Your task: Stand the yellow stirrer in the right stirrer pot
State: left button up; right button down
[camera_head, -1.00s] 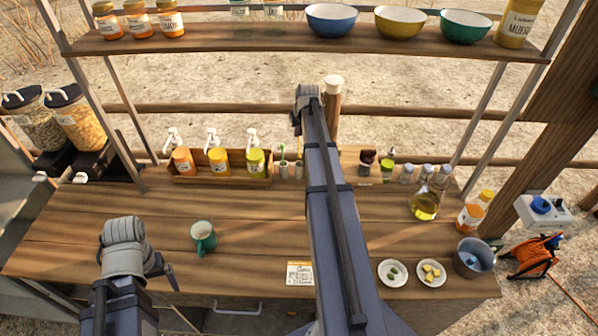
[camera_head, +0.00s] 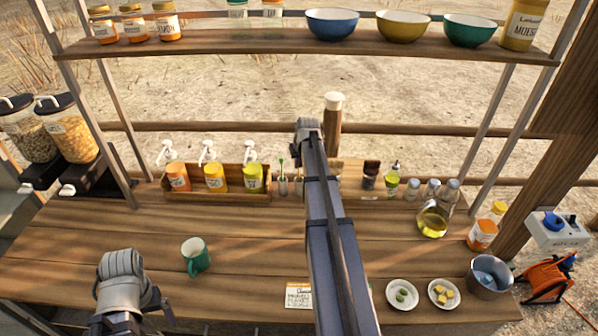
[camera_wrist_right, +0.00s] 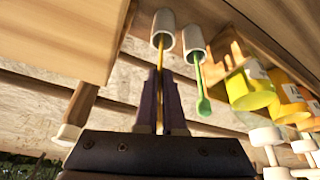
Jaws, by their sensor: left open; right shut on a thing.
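The yellow stirrer (camera_wrist_right: 160,62) is in my right gripper (camera_wrist_right: 161,76), whose fingers are shut on it in the right wrist view. Its far end is at the mouth of the right stirrer pot (camera_wrist_right: 165,24), a white pot; how deep it reaches inside I cannot tell. The other white pot (camera_wrist_right: 194,38) holds a green stirrer (camera_wrist_right: 202,98). In the head view, the left pot (camera_head: 283,187) shows with the green stirrer, while my right arm hides the right gripper's fingers and the yellow stirrer. My left gripper (camera_head: 145,308) is open and empty, low at the left above the counter.
A wooden rack of pump bottles (camera_head: 214,180) stands left of the pots. A green mug (camera_head: 196,257) stands on the counter, whose left middle is clear. A shelf (camera_head: 300,45) spans above.

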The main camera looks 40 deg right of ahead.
pick_arm(q)
jog(key=shift+f+b, duration=0.35)
jog(key=shift+f, duration=0.5)
pick_arm(e)
jog(key=shift+f, duration=0.85)
jog(key=shift+f+b, duration=0.3)
jog(key=c, duration=0.8)
grip_release()
jog(key=shift+r, duration=0.1)
jog(key=shift+c, duration=0.2)
pick_arm(q)
jog(key=shift+f, duration=0.2)
jog(key=shift+r, duration=0.15)
pick_arm(e)
jog(key=shift+r, duration=0.15)
pick_arm(q)
notch_tip(320, 180, up, 11)
jog(key=p, duration=1.1)
jog(key=shift+p, duration=0.35)
pick_arm(e)
jog(key=v, duration=1.2)
